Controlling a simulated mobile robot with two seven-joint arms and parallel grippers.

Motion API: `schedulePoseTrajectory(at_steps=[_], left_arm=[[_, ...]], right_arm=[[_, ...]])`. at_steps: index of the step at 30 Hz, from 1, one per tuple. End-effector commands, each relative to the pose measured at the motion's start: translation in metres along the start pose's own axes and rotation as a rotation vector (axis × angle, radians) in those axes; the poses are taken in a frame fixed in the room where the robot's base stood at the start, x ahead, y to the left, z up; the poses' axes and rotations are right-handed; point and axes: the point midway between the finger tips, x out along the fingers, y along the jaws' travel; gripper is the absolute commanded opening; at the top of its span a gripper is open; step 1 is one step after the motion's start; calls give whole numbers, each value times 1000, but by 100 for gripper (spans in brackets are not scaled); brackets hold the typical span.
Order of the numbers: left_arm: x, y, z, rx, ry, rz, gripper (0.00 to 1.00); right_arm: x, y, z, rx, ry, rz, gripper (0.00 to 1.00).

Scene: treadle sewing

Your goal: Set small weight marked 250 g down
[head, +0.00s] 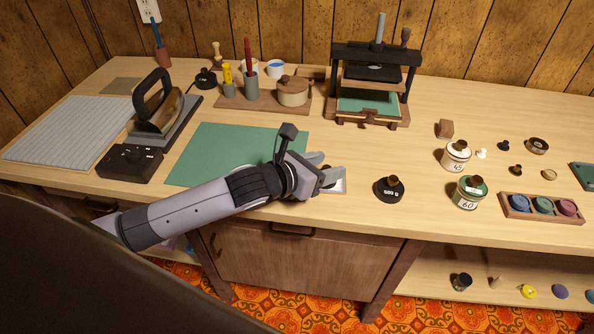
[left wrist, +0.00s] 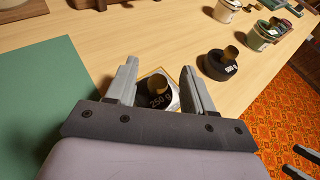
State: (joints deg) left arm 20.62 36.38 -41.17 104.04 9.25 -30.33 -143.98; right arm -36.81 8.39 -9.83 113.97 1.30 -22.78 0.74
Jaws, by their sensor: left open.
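The small weight marked 250 g (left wrist: 157,96) is black with a brass knob. In the left wrist view it stands upright on a pale square (left wrist: 176,105) on the table, between the fingers of my left gripper (left wrist: 158,80). The fingers are open, with a gap showing on both sides of the knob. In the head view my left gripper (head: 331,173) is low over the table's front part, beside the green mat, and hides most of the weight. My right gripper is not seen in the head view.
A black 500 g weight (head: 390,189) stands just right of my left gripper. The green mat (head: 215,150) lies to the left. Tins marked 45 (head: 456,160) and 60 (head: 468,196) and a tray of colours (head: 513,217) are further right. A small press (head: 336,117) stands behind.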

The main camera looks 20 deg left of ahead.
Motion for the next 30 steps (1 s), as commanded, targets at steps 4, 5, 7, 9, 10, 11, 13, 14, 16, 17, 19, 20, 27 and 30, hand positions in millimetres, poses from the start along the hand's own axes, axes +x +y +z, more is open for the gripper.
schedulePoseTrajectory(at_steps=[4,5,7,9,10,11,13,14,16,17,19,20,27,30], left_arm=[[-28,0,0,4,2,0,52],[-33,0,-1,3,2,0,52],[-46,0,0,2,2,-1,52],[-59,1,-1,3,3,1,52],[-64,0,-1,2,2,0,52],[-70,1,-1,2,3,1,52],[-81,0,0,3,2,-1,52],[-85,0,-1,1,3,1,52],[-93,1,-1,0,2,1,52],[-96,1,-1,1,2,1,52],[-101,0,0,0,1,1,52],[-103,0,0,-1,0,1,52],[-107,0,0,-1,-1,0,52],[-107,0,0,-1,-1,0,52]], right_arm=[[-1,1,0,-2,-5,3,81],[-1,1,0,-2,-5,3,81],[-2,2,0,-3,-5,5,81],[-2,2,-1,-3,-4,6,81],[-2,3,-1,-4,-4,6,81],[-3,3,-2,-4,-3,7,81],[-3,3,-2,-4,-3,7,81],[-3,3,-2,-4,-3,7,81],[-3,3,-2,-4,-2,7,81],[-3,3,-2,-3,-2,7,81],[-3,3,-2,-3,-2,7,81],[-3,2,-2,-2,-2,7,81],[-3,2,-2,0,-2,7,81],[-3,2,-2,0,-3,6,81]])
